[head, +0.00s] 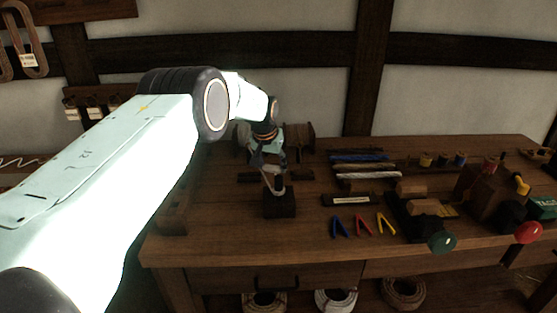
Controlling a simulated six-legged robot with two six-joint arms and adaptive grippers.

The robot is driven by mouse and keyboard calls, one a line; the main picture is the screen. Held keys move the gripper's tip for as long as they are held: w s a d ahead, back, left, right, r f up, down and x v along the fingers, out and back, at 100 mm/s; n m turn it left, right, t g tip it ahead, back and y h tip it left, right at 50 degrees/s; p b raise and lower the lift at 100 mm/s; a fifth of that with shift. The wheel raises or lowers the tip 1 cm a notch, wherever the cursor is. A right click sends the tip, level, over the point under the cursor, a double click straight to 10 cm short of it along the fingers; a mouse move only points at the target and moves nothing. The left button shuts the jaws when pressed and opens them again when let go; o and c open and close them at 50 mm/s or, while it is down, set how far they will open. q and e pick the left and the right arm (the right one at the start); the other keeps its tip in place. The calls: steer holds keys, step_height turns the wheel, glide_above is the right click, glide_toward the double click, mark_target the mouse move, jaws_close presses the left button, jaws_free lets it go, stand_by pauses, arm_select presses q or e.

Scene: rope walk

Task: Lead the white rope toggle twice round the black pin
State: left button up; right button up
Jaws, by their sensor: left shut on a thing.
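My left arm comes in from the left, and my left gripper (275,187) points down over a dark block (279,206) on the workbench. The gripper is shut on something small. I take it to be the white rope toggle, but it is mostly hidden between the fingers. A pale bit shows at the fingers, too small to tell rope from gripper. The black pin cannot be made out apart from the dark block and the gripper in front of it. Whether any rope lies round the pin cannot be told. My right gripper is not in view.
Rope coils (336,300) lie below. Bare bench top lies left of the block.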

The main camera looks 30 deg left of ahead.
mark_target(263, 169)
arm_select(q)
steer(key=shift+s+a+p, duration=0.4)
steer(key=shift+s+a, duration=0.25)
steer(key=shift+a, duration=0.2)
steer(key=shift+d, duration=0.1)
steer(key=shift+s+a+r+p, duration=0.15)
steer(key=shift+s+a+p, duration=0.25)
steer(key=shift+p, duration=0.5)
steer(key=s+d+p, duration=0.2)
steer(key=s+p, duration=1)
steer(key=p, duration=0.1)
steer(key=shift+f, duration=0.2)
